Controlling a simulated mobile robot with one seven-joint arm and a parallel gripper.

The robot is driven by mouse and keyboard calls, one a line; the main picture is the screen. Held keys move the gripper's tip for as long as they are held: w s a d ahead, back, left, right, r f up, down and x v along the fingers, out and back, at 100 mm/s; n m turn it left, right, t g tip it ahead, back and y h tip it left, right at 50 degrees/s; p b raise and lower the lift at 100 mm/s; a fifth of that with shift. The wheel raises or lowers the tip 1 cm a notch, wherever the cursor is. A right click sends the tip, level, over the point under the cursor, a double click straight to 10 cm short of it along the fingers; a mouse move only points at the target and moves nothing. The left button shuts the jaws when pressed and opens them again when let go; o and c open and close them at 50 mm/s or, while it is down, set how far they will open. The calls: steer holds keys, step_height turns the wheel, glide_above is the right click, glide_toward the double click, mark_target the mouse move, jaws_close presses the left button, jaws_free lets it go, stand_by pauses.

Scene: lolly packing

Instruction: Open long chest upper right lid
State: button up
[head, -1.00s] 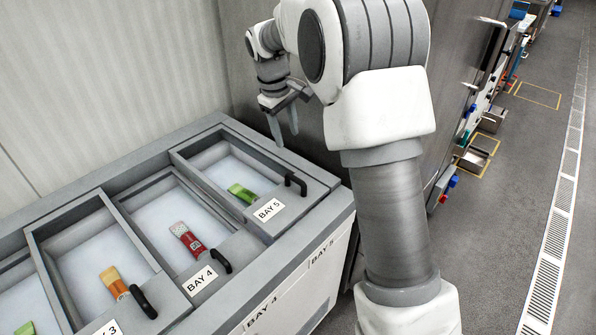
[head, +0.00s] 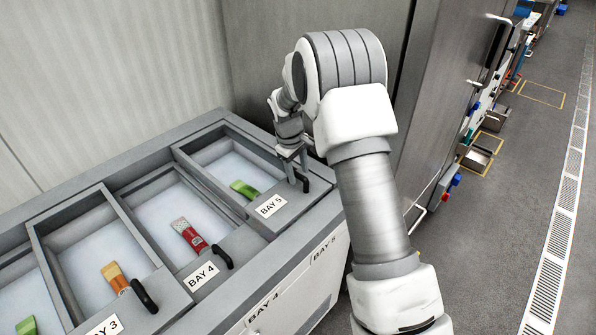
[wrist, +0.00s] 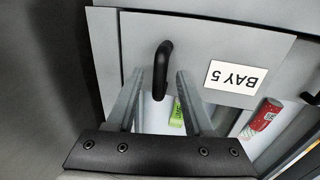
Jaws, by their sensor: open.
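The long chest (head: 240,243) has a row of glass-topped lids along its top. The upper right lid, labelled BAY 5 (head: 270,206), is shut, with a black handle (head: 302,183) at its right front corner. The handle also shows in the wrist view (wrist: 162,69), with its upright bar ahead of and between the finger lines. My gripper (head: 297,176) is low over this lid, right by the handle. In the wrist view my gripper (wrist: 169,80) is open, its two fingers on either side of the handle. I cannot tell whether they touch it.
A green lolly pack (head: 244,189) lies under the BAY 5 glass. To its left are the BAY 4 lid (head: 202,273) with a red pack (head: 188,236) and the BAY 3 lid with an orange one (head: 115,276). A grey wall stands close behind; floor is open at right.

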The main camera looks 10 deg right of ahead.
steer(key=shift+c, duration=0.2)
jaws_close()
stand_by(1.3)
